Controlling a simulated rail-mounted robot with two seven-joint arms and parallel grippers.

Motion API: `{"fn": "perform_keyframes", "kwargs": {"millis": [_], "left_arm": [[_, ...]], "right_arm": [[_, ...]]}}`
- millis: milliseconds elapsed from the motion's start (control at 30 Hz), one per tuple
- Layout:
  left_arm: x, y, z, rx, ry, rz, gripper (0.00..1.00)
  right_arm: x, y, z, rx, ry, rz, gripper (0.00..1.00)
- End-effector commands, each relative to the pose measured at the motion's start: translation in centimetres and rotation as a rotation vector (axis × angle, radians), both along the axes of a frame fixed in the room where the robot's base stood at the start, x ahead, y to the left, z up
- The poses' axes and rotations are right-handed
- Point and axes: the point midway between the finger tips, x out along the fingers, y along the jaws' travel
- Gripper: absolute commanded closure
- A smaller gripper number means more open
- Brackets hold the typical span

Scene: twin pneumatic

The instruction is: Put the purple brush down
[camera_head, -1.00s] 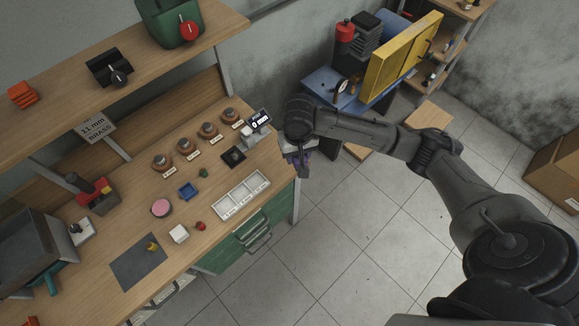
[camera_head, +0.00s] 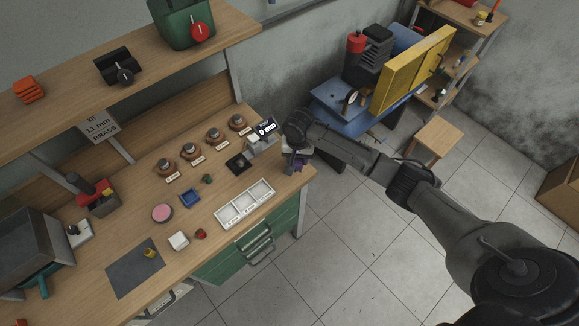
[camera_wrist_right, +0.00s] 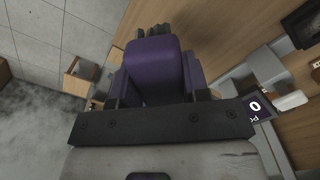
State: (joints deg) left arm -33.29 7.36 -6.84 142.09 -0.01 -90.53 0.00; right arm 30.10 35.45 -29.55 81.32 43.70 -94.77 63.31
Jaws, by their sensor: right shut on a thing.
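My right gripper (camera_head: 297,165) is at the right end of the workbench (camera_head: 215,170), near its corner. It is shut on the purple brush (camera_wrist_right: 155,68). In the right wrist view the brush's purple body fills the space between the fingers (camera_wrist_right: 155,85), with dark tufts at its far end. In the head view only a little purple shows under my wrist; the rest is hidden. I cannot tell whether the brush touches the bench top. My left gripper is not in view.
A white sectioned tray (camera_head: 245,203) lies at the bench's front edge. A blue machine (camera_head: 335,100) stands behind.

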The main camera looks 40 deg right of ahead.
Motion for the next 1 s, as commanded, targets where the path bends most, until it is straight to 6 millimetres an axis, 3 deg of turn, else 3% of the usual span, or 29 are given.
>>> {"fn": "perform_keyframes", "kwargs": {"millis": [267, 467, 733, 1000], "left_arm": [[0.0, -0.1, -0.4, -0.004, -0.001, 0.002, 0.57], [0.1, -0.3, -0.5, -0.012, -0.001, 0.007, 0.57], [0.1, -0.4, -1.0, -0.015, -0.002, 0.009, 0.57], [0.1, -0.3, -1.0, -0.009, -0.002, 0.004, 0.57]], "right_arm": [[1.8, 1.7, -1.4, -0.001, -0.001, 0.001, 0.80], [1.9, 1.8, -2.2, -0.001, 0.001, 0.001, 0.80], [1.8, 1.8, -5.4, -0.001, 0.001, 0.001, 0.80], [1.9, 1.8, -5.5, -0.001, -0.001, 0.001, 0.80]]}}
